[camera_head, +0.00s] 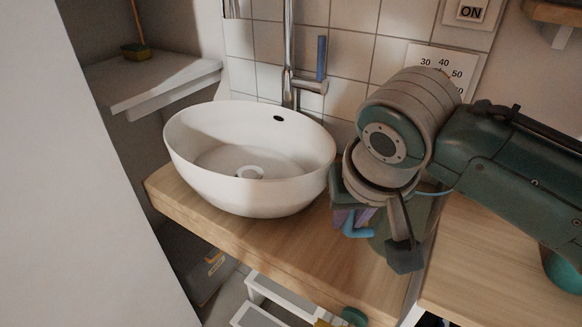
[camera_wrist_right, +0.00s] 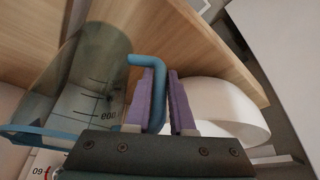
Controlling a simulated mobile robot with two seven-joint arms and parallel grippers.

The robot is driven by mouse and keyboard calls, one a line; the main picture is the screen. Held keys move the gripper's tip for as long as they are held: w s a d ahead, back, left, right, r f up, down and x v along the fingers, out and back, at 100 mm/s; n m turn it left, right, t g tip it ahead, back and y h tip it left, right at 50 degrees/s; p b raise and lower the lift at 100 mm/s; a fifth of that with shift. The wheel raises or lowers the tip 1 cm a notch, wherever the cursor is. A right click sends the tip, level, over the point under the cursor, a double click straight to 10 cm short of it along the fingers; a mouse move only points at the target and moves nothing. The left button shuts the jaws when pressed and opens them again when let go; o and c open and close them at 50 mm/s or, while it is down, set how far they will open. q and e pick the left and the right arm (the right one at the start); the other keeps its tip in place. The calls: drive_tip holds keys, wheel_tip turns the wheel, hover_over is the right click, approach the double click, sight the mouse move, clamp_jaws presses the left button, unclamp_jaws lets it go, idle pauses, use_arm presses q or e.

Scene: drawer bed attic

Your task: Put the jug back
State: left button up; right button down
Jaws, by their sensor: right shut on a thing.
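The jug (camera_head: 418,222) is a clear, greenish measuring jug with a blue handle. In the head view it is at the right end of the wooden counter, partly hidden behind my right gripper (camera_head: 352,217). In the right wrist view the jug (camera_wrist_right: 92,75) lies left of the fingers, with black measuring marks on its wall. My right gripper (camera_wrist_right: 164,105) has its purple fingers on either side of the blue handle (camera_wrist_right: 153,72) and is shut on it. I cannot tell whether the jug's base touches the counter.
A white oval basin (camera_head: 250,190) stands on the wooden counter (camera_head: 285,240), left of the jug, below a tall tap (camera_head: 290,60). Another wooden surface (camera_head: 490,265) is at the right. A white shelf (camera_head: 155,82) holds a small object at the left. A white step frame (camera_head: 275,298) is below.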

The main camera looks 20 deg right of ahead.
sight(348, 235)
wheel_tip(348, 235, down, 4)
drive_tip(key=shift+f+b, duration=0.15)
drive_tip(key=shift+b, duration=0.55)
drive_tip(key=shift+f, duration=0.1)
drive_tip(key=shift+f, duration=0.15)
drive_tip(key=c, duration=0.8)
unclamp_jaws()
drive_tip(key=shift+o, duration=0.2)
